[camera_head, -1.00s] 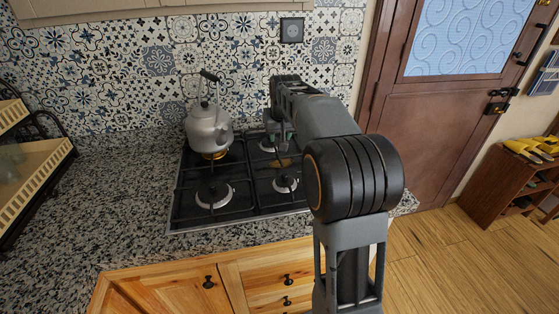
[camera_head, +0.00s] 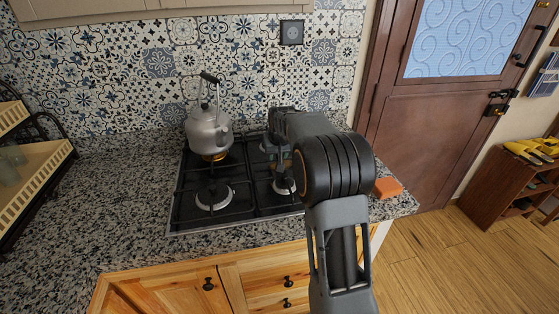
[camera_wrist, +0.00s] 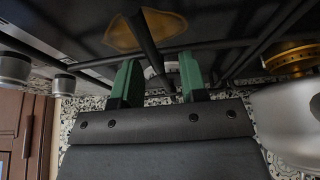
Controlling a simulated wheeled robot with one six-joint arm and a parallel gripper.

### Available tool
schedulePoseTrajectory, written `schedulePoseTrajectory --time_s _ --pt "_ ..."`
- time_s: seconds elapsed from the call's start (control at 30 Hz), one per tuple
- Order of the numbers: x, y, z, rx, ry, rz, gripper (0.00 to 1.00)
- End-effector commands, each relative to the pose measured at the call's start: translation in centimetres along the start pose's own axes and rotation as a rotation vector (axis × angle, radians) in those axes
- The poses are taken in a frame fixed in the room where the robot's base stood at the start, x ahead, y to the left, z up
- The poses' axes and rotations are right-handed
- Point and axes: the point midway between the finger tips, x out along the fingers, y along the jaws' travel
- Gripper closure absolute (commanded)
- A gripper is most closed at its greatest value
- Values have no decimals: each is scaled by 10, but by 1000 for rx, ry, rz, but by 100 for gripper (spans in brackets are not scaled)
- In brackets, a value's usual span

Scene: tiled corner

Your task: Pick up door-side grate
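The door-side grate (camera_head: 258,196) is a black bar frame on the right half of the stovetop, partly hidden behind my arm in the head view. In the wrist view its dark bars (camera_wrist: 147,42) cross close to the fingertips, one of them running towards the gap between the fingers. My gripper (camera_wrist: 160,74) has two green fingers standing apart, at or just over the grate. I cannot tell whether they touch it. In the head view the fingers are mostly hidden by my arm.
A grey kettle (camera_head: 208,133) stands on the back-left burner, close on the left. The other grate (camera_head: 188,196) lies on the left half of the stove. An orange block (camera_head: 388,187) lies on the counter at right. The tiled wall (camera_head: 110,70) closes the back.

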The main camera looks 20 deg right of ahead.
Motion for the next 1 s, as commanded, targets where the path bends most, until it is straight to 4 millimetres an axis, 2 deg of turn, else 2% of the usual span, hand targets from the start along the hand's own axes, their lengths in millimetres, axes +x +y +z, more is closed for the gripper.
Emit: schedulePoseTrajectory --time_s 0.2,0.6,1.0 --pt "0 0 0 0 0 0 63" --pt "0 0 0 0 0 0 100" --pt "0 0 0 0 0 0 100"
